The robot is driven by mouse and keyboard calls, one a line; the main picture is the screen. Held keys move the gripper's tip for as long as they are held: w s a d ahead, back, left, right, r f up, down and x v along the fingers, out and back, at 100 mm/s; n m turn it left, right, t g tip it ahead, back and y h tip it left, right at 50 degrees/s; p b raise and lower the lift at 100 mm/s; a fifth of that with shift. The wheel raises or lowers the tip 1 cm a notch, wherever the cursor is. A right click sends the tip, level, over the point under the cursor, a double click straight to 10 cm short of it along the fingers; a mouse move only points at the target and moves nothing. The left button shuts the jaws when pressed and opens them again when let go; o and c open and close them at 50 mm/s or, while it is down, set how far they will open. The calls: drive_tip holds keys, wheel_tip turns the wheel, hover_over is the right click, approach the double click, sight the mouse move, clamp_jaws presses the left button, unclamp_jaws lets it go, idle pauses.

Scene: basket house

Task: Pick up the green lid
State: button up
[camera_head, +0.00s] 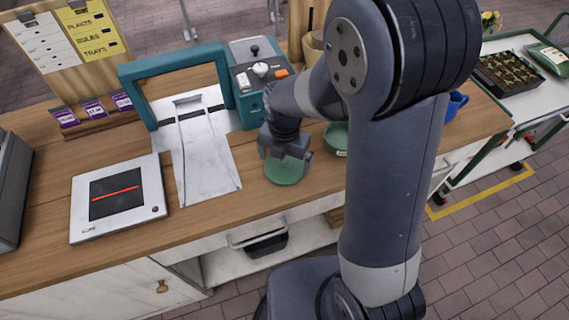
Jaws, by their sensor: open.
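The green lid (284,173) is a flat round disc lying on the wooden counter (255,199), near its front edge. My gripper (287,156) is right over the back part of the lid, pointing down, with its fingers apart. It hides part of the lid's far side. I cannot tell whether the fingertips touch the lid. A green round dish or bowl (336,137) stands just to the right, partly hidden behind my arm.
A teal frame (134,80) with a white metal ramp (205,155) stands left of the lid. A white scanner (118,197) lies further left. A teal box with buttons (258,72) is behind my gripper. A blue mug (456,105) is at the right.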

drive_tip(key=shift+f, duration=0.2)
drive_tip(key=shift+c, duration=0.4)
drive_tip(key=shift+s+f, duration=0.1)
drive_tip(key=shift+s, duration=0.1)
drive_tip(key=c, duration=1.9)
